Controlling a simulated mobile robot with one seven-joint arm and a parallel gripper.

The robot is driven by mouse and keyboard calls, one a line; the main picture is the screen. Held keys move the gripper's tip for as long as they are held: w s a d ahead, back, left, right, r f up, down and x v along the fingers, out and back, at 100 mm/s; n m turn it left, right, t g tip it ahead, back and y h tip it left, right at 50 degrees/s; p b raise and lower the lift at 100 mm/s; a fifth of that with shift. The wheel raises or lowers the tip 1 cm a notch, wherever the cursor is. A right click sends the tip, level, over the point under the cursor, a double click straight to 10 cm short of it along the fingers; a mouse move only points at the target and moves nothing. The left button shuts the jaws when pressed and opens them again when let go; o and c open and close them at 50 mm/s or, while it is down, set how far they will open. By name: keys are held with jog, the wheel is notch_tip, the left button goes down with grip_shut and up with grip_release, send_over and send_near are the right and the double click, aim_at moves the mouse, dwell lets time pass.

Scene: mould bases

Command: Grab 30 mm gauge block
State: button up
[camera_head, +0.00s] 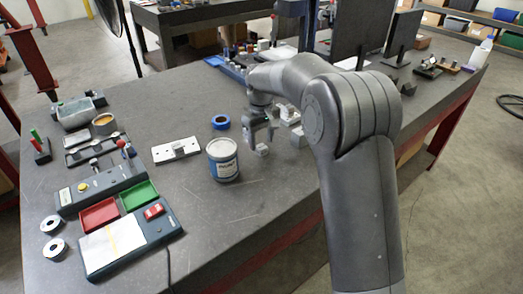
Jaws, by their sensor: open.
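My gripper (260,142) hangs open, pointing down over the dark workbench (205,95), right of the middle. A small pale metal block (262,151) sits on the bench just below and beside its fingertips. I cannot tell whether the block is between the fingers, or whether they touch it. More pale blocks (298,137) stand just right of the gripper, partly hidden by my arm. A flat light plate with a small block on it (177,150) lies to the left. No size marking is readable, so I cannot tell which block is the 30 mm one.
Red (99,215) and green (138,194) trays and a dark device (131,243) fill the left front. Bench is clear in front of the can.

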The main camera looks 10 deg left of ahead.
jog(key=shift+f, duration=1.45)
jog(key=shift+c, duration=0.4)
grip_shut()
jog(key=shift+r, duration=0.15)
